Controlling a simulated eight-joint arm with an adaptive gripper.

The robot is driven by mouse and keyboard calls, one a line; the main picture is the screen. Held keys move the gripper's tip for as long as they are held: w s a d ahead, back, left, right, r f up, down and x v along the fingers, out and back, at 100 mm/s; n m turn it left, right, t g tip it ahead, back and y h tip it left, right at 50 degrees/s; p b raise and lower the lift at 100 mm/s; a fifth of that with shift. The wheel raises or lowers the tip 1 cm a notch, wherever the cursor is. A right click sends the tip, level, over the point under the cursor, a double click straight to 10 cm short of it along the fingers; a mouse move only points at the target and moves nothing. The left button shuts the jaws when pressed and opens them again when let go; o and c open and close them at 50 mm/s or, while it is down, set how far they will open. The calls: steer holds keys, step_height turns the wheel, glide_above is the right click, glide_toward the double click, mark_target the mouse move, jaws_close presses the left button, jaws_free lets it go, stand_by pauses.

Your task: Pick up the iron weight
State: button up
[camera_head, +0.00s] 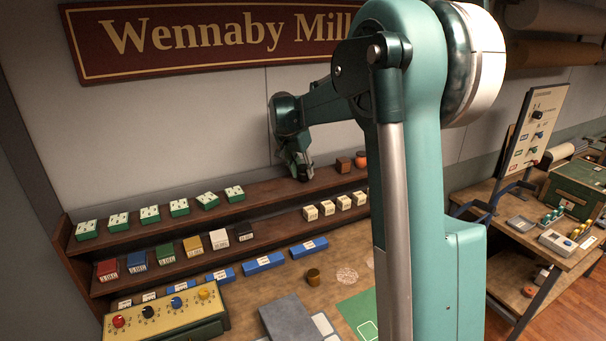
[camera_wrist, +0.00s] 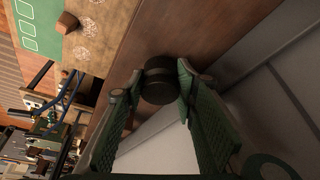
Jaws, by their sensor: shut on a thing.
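The iron weight (camera_wrist: 158,82) is a dark, short cylinder with a narrower top, between my fingertips in the wrist view. My gripper (camera_wrist: 155,88) is shut on it, one green finger on each side. In the head view my gripper (camera_head: 300,171) points down at the top shelf (camera_head: 262,199), right of the row of green-and-white boxes. The weight is mostly hidden by the fingers there. I cannot tell whether it touches the shelf.
A brown wooden cube (camera_head: 343,164) and a round orange thing (camera_head: 360,160) stand right of my gripper on the same shelf. Green-and-white boxes (camera_head: 207,200) stand to its left. The wall rises close behind. A small brown cylinder (camera_head: 313,277) stands on the counter below.

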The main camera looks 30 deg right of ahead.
mark_target(303, 167)
steer(key=shift+r, duration=4.4)
